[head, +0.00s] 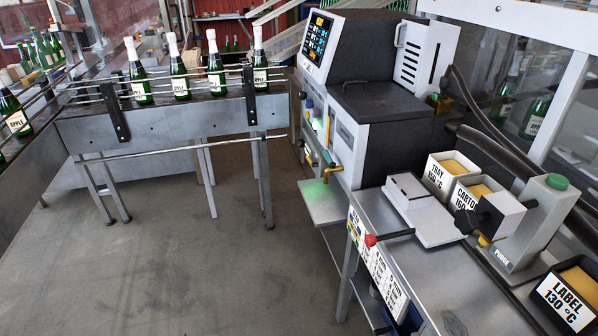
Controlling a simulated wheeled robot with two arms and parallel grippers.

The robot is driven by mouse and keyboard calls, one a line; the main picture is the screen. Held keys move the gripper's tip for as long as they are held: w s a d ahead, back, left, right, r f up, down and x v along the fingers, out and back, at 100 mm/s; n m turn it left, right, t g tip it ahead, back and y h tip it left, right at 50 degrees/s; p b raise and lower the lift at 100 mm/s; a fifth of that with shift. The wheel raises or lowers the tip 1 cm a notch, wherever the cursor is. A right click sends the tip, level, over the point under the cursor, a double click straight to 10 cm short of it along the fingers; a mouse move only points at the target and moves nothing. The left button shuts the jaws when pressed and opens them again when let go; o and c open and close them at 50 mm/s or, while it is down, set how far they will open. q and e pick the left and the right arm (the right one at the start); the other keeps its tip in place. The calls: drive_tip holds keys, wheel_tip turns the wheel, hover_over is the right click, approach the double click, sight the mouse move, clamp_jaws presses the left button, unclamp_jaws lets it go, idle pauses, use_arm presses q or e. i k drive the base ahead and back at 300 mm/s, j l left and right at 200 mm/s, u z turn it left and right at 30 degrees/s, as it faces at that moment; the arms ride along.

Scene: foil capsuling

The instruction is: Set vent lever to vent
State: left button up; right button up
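A lever with a red ball knob (371,240) and a dark rod sticks out over the front edge of the metal bench. No vent marking on it is readable, so I cannot tell if it is the vent lever or how it is set. A brass bent spout or handle (331,173) is on the front of the white and dark machine (375,120), above a small shelf with a green glow. A pale upright unit marked PURGE (530,228) with a green top stands at the right. Neither of my grippers is in view.
Bins marked TRAY (438,176), CARTON (464,194) and LABEL 130 °C (565,303) sit on the bench, near a black and white block (497,214). Black hoses run behind. Green bottles (180,75) stand on a railed conveyor (180,122) at left. The floor between is clear.

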sight(315, 164)
drive_tip(key=i+l, duration=0.1)
drive_tip(key=i, duration=0.25)
drive_tip(key=i+j+z, duration=0.15)
drive_tip(key=i+j, duration=1.2)
drive_tip(key=i+l, duration=0.05)
